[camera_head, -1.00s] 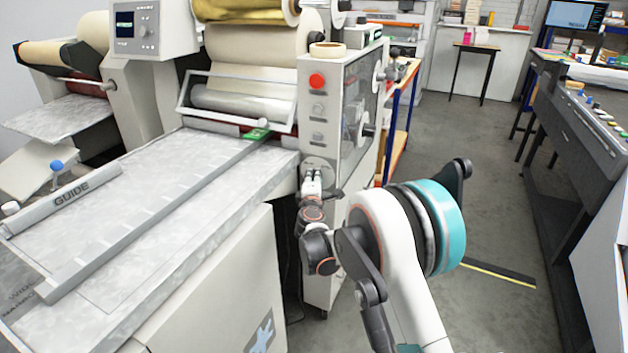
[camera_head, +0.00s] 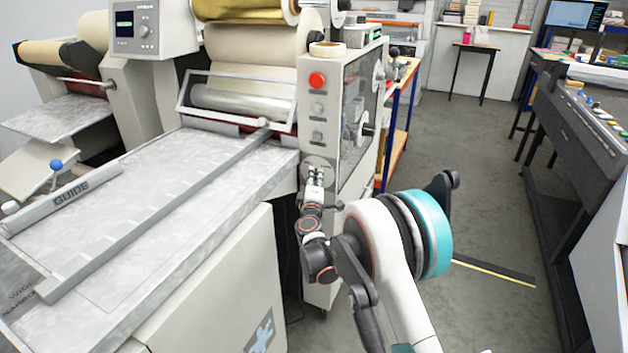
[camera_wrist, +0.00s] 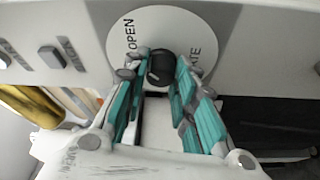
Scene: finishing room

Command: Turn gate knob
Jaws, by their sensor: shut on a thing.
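The gate knob (camera_wrist: 162,66) is a small black knob at the middle of a round white dial in the wrist view. The dial (camera_wrist: 118,35) bears the word OPEN on the left and letters ending in ATE on the right. My gripper (camera_wrist: 155,68) is shut on the knob, its teal-padded fingers on either side of it. In the head view my gripper (camera_head: 315,174) reaches the lower front of the grey-white control cabinet (camera_head: 343,75). There the fingers hide the knob.
A red button (camera_head: 317,80) and smaller buttons sit above on the cabinet. The laminator-like machine's flat bed (camera_head: 200,210), with a long guide bar (camera_head: 160,207), lies to the left. A blue-framed shelf stands behind the cabinet; open floor (camera_head: 430,130) lies to the right.

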